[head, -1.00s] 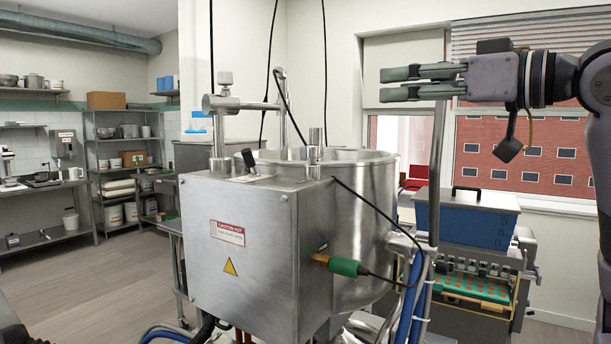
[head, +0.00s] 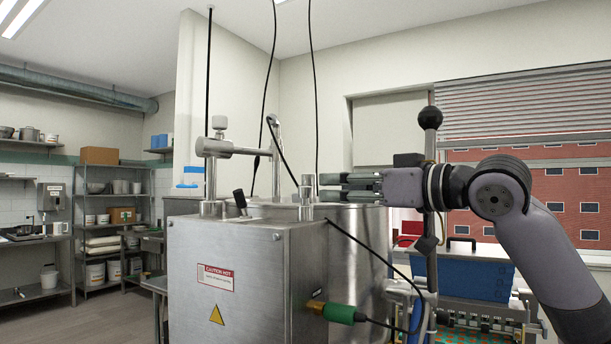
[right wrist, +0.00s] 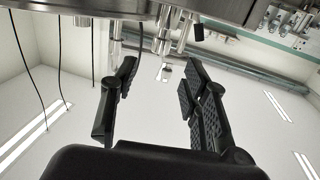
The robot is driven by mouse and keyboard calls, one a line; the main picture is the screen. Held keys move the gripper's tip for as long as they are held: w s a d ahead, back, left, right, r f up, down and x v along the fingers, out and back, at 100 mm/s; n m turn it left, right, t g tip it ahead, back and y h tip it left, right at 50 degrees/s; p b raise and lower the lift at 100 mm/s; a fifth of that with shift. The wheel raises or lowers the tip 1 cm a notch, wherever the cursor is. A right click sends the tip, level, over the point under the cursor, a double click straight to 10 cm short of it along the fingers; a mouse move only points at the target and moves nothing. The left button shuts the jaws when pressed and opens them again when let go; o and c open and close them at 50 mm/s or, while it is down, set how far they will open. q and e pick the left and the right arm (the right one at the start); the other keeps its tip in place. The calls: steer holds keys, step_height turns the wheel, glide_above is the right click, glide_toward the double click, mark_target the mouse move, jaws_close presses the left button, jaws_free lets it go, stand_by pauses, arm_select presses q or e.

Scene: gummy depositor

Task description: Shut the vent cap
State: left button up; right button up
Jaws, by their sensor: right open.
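A steel kettle (head: 352,240) stands behind a steel box (head: 245,275) with a caution label. A pipe with a pale knob (head: 219,122) on top and a short upright metal cylinder (head: 307,190) rise there. I cannot tell for certain which fitting is the vent cap. My right gripper (head: 324,187) comes in from the right over the kettle, fingers pointing left, close to the short cylinder; contact cannot be told. In the right wrist view its fingers (right wrist: 160,90) are spread with nothing held between them; metal cylinders (right wrist: 163,35) show beyond. My left gripper is out of view.
A black lever (head: 240,201) and a green cable plug (head: 340,313) are on the box. Black cables hang around the kettle. A dark-knobbed upright post (head: 430,118) stands at my right wrist. A blue container (head: 462,274) is at the right.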

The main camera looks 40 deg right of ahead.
mark_target(311, 187)
steer(key=w+p, duration=0.1)
steer(key=w, duration=0.1)
steer(key=w+p, duration=0.2)
steer(key=w, duration=0.1)
steer(key=w+p, duration=0.2)
steer(key=shift+w+a+r, duration=0.15)
steer(key=shift+a+r, duration=0.05)
steer(key=shift+a, duration=0.15)
steer(key=shift+w+f+p, duration=0.2)
steer(key=shift+w+p, duration=0.35)
steer(key=shift+w, duration=0.2)
jaws_close()
